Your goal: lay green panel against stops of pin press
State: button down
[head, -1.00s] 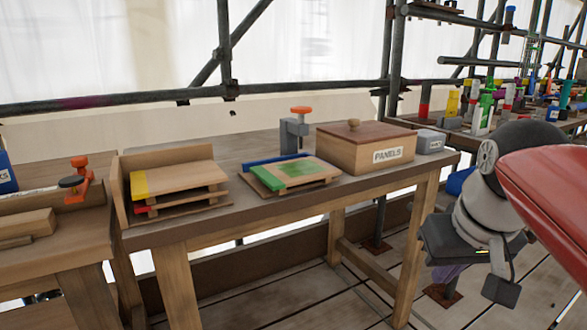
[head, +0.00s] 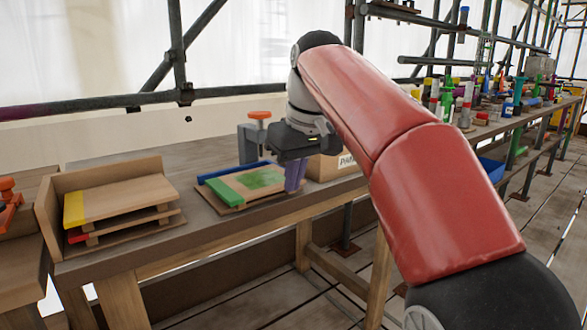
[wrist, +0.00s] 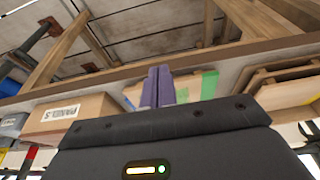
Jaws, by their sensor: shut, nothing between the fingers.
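The green panel (head: 225,190), a wooden board with a green end strip and a green patch, lies on a low wooden base on the bench. A blue strip (head: 235,172) runs along its back edge; I cannot tell whether they touch. Behind it stands the grey pin press (head: 249,143) with an orange knob. My gripper (head: 294,178) points down by the panel's right end, its purple fingers shut and empty. Part of the panel's right end is hidden behind it.
A stack of boards with a yellow-ended top board (head: 120,200) stands in a wooden holder at left. The wooden PANELS box (head: 326,168) is close right of my gripper, partly behind my arm.

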aim_at(277, 188)
jog(key=w+a+f, duration=0.1)
jog(key=w+f, duration=0.1)
jog(key=w+a+f, duration=0.1)
jog(key=f, duration=0.1)
jog(key=shift+w+a+f, duration=0.1)
jog(key=shift+w+a, duration=0.1)
jog(key=shift+w, duration=0.15)
jog(key=shift+w+a, duration=0.25)
jog(key=shift+w, duration=0.1)
